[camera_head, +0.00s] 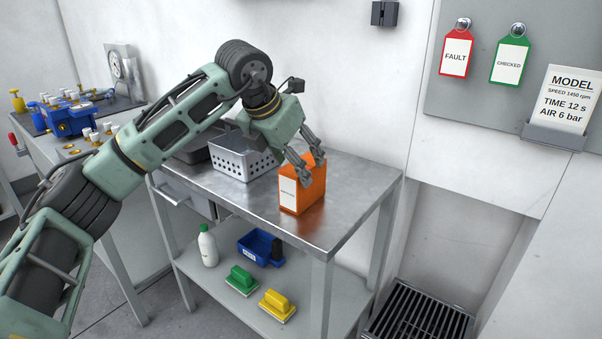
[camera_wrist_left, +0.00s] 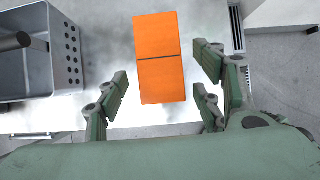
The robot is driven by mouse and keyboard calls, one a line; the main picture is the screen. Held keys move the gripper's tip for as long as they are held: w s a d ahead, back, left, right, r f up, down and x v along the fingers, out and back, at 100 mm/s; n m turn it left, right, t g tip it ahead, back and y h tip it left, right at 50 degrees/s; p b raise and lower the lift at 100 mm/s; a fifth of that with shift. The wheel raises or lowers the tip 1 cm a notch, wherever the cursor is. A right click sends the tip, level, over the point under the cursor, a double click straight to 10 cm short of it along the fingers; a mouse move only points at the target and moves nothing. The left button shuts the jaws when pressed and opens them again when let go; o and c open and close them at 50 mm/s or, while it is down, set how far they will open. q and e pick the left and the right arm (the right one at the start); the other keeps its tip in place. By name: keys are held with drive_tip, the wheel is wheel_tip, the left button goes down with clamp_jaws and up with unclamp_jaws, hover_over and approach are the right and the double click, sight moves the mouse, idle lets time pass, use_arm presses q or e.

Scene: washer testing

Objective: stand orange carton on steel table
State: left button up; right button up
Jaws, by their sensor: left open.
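The orange carton (camera_head: 314,191) stands upright on the steel table (camera_head: 345,187), with a white label on its front side. My left gripper (camera_head: 312,172) is just above the carton's top, pointing down at it. In the left wrist view the carton's orange top (camera_wrist_left: 160,58) lies ahead of and between the open fingers of the left gripper (camera_wrist_left: 166,92). Gaps show between the fingers and the carton on both sides. My right gripper is in neither view.
A perforated metal basket (camera_head: 243,160) stands left of the carton on the table; its wall is close to the left finger in the wrist view (camera_wrist_left: 70,50). The lower shelf holds a white bottle (camera_head: 208,246), a blue bin (camera_head: 258,248), and green (camera_head: 241,279) and yellow (camera_head: 277,304) brushes.

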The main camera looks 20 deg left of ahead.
use_arm(q)
drive_tip(key=shift+v, duration=2.6)
